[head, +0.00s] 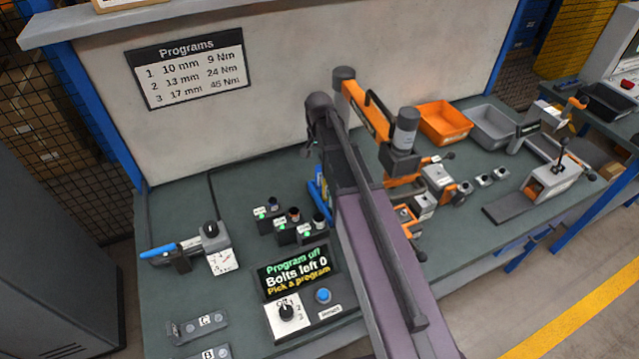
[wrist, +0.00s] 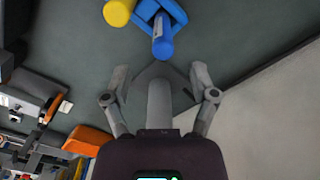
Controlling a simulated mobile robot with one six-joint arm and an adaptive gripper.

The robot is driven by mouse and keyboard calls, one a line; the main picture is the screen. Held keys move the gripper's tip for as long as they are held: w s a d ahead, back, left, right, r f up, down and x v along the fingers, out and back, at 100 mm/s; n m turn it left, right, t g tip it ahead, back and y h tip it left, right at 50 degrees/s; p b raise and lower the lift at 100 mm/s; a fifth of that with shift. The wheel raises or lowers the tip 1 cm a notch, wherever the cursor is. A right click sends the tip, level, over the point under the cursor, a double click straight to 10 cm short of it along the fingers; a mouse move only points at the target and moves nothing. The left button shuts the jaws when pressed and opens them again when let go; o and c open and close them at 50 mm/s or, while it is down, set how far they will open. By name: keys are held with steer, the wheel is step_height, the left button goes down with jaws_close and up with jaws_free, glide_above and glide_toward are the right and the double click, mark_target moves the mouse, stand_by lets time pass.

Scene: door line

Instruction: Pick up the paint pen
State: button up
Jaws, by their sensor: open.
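In the wrist view a blue holder (wrist: 182,15) stands on the green bench, with a blue cylinder (wrist: 163,42) at it. A yellow cylinder (wrist: 118,12) is to its left at the top edge. Either could be a pen; I cannot tell which is the paint pen. My gripper (wrist: 160,88) is open, its fingers apart below the blue cylinder in the picture and not touching it. In the head view a blue item (head: 318,190) shows beside my arm, partly hidden by it. My gripper cannot be made out there.
An orange tool arm (head: 360,105) stands right of my arm, with orange (head: 445,122) and grey (head: 492,128) bins behind. Small sockets (head: 290,222) and a program panel (head: 305,300) are to the left. The back wall (head: 280,60) is close.

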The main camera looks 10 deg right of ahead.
mark_target(319, 167)
steer(key=shift+f+b, duration=0.8)
steer(key=shift+f, duration=0.3)
steer(key=f+b, duration=0.3)
steer(key=shift+w+f, duration=0.25)
steer(key=shift+w, duration=0.05)
steer(key=shift+f+b, duration=0.85)
steer(key=shift+b, duration=0.25)
steer(key=shift+c, duration=0.2)
jaws_close()
